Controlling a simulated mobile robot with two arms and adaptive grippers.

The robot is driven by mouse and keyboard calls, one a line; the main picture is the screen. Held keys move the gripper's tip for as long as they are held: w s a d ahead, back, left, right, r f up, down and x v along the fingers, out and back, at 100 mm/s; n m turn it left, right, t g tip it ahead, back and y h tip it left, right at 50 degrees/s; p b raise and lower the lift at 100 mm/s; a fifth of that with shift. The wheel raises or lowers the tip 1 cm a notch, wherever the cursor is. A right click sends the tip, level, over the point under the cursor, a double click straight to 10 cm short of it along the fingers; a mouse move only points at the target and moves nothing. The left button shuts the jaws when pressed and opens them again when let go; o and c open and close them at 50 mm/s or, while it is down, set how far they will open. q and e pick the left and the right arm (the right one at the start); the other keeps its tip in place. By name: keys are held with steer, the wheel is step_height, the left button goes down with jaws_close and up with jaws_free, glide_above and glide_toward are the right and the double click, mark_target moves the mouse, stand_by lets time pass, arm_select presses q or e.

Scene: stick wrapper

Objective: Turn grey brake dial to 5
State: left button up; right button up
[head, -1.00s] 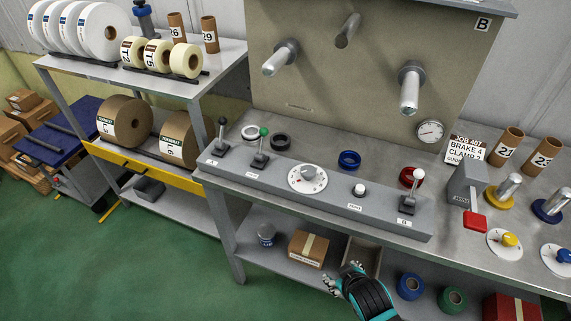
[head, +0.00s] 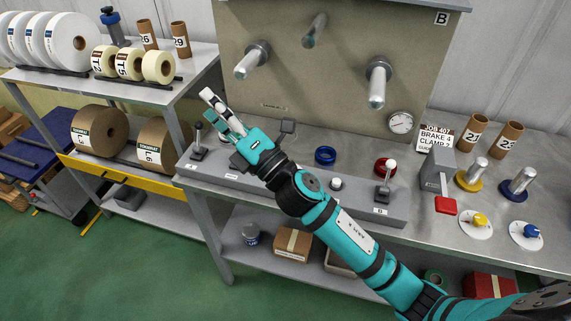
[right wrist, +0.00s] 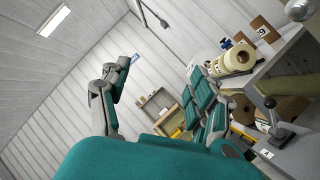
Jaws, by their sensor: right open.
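The grey brake dial is hidden in the head view behind my right arm, which crosses the grey control console (head: 235,183). My right gripper (head: 212,106) is open and empty. It is raised over the left part of the console and points up and left, past the dial's place. In the right wrist view its two fingers (right wrist: 160,80) stand wide apart with nothing between them. My left gripper is in neither current view.
A black-knobbed lever (head: 198,140) stands at the console's left end, a white-knobbed lever (head: 387,180) at its right. A white button (head: 336,183) lies between. Blue (head: 325,155) and red (head: 385,167) rings lie behind. A job card (head: 436,138) stands at the right.

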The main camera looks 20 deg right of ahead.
steer(key=s+a+f+n+g+y, duration=0.1)
steer(key=s+a+n+g+y, duration=0.15)
steer(key=a+n+g, duration=0.6)
steer(key=s+a+n+g+y, duration=0.1)
steer(key=a+n+g+y, duration=0.2)
steer(key=n+g, duration=1)
steer(key=w+d+f+n+t+h, duration=0.2)
steer(key=w+d+f+n+h, duration=0.2)
steer(key=d+f+n+h, duration=0.65)
steer(key=w+d+r+n+h, duration=0.2)
steer(key=d+r+h, duration=0.15)
steer(key=d, duration=0.45)
steer(key=w+d+r+n+h, duration=0.1)
steer(key=d+r+n+h, duration=0.1)
steer(key=d+h, duration=0.45)
steer(key=f+p, duration=0.1)
steer(key=f, duration=0.4)
steer(key=f+y+p, duration=0.1)
steer(key=f, duration=0.5)
steer(key=d+f+y+p, duration=0.1)
steer(key=f+p, duration=0.1)
steer(key=f, duration=0.4)
steer(key=shift+w+f, duration=0.15)
steer(key=shift+f, duration=0.1)
